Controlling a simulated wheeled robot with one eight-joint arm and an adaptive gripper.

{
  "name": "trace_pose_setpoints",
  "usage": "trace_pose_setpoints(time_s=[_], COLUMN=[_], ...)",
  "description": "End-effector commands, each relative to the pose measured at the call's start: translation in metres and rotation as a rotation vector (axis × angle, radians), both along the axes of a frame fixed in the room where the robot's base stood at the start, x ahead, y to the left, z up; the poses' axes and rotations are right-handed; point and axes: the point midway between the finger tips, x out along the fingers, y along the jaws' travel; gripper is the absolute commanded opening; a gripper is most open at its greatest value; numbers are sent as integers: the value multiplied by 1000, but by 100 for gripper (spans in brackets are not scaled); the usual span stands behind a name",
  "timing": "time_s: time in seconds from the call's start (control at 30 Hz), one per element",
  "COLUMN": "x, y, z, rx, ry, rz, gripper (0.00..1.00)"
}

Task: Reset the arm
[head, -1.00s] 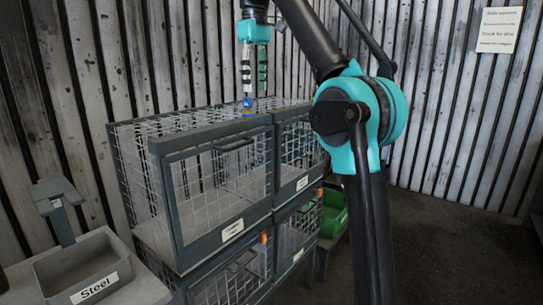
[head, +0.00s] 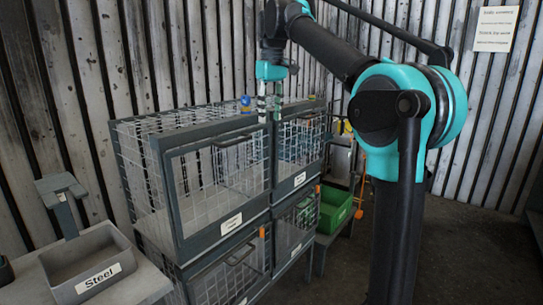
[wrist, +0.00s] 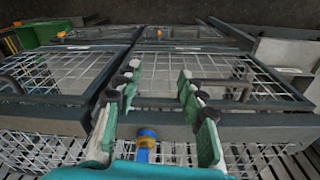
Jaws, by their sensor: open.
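My gripper (head: 270,108) is open and empty in the head view, hanging down from my arm in front of the top of the wire cages (head: 222,193). In the wrist view its two fingers (wrist: 154,98) are spread wide over the cage frame, with nothing between the tips. A small blue and yellow object (head: 245,105) stands on top of the cages, just left of the gripper. It also shows in the wrist view (wrist: 146,142), near the base of the fingers and apart from them.
A grey bin labelled Steel (head: 92,268) stands on a bench at the lower left. A green bin (head: 335,209) sits low, right of the cages. A corrugated wall (head: 165,50) stands behind. Open floor (head: 470,255) lies at the right.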

Motion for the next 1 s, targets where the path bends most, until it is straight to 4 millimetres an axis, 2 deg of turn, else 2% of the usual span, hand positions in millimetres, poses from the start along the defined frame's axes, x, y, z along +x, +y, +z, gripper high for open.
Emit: trace_pose_setpoints(time_s=[0.03, 0.23, 0.37, 0.47, 0.67, 0.8, 0.9, 1.0], x=[2, -1, -17, -37, -96, -150, -186, -214], y=[-11, -53, -82, -105, -146, -170, -182, -189], z=[-20, -109, -171, -219, -316, -378, -414, -439], rx=[5, 31, 48, 60, 87, 104, 114, 123], ry=[-11, -62, -97, -123, -176, -213, -236, -254], rz=[-33, -172, -262, -331, -469, -560, -615, -656], gripper=[40, 40, 40, 40, 40, 40, 40, 40])
